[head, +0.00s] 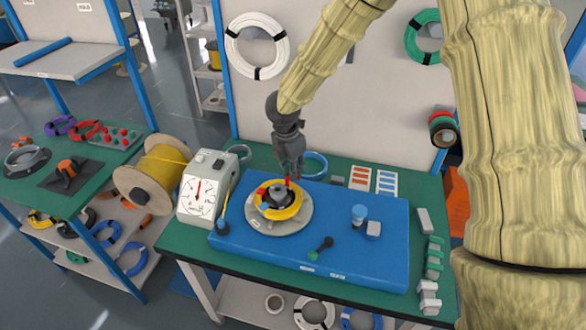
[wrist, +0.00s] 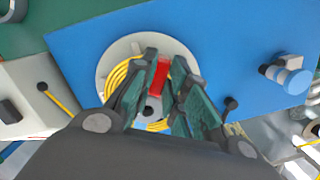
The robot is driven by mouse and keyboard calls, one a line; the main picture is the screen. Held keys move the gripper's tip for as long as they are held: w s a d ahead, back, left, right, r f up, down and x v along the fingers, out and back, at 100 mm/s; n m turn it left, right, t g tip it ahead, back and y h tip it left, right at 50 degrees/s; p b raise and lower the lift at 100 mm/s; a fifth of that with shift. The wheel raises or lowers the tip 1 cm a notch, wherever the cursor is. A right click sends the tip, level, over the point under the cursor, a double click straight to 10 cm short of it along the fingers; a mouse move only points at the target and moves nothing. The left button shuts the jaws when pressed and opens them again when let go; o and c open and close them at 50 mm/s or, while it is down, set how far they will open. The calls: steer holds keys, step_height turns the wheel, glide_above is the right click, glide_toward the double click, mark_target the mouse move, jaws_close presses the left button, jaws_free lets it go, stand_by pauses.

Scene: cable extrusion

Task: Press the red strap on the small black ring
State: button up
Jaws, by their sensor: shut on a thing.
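My gripper (wrist: 158,80) is shut on the red strap (wrist: 159,74), which shows as a short red piece between the fingertips in the wrist view. In the head view my gripper (head: 291,172) points down above a yellow cable coil (head: 277,212) on a round grey plate (head: 263,225), with red (head: 287,182) at its tips. The small black ring (head: 268,204) appears to be the dark part inside the coil, partly hidden by the gripper. Another red piece (head: 262,191) sits at the coil's left side. I cannot tell whether the held strap touches the ring.
The plate lies on a blue board (head: 340,245) on a green table. A dial gauge box (head: 203,188) and a yellow cable spool (head: 156,176) stand left. A blue-capped post (head: 358,214) and a black-and-green tool (head: 321,247) are right of the coil.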

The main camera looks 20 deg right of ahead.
steer(key=shift+f, duration=0.15)
steer(key=shift+f+b, duration=0.95)
steer(key=shift+f, duration=0.4)
steer(key=shift+f+b, duration=0.3)
steer(key=shift+f, duration=0.25)
stand_by(1.3)
steer(key=o, duration=0.9)
steer(key=shift+c, duration=0.2)
steer(key=shift+r, duration=0.1)
steer(key=shift+r+p, duration=2.65)
steer(key=shift+r, duration=1.3)
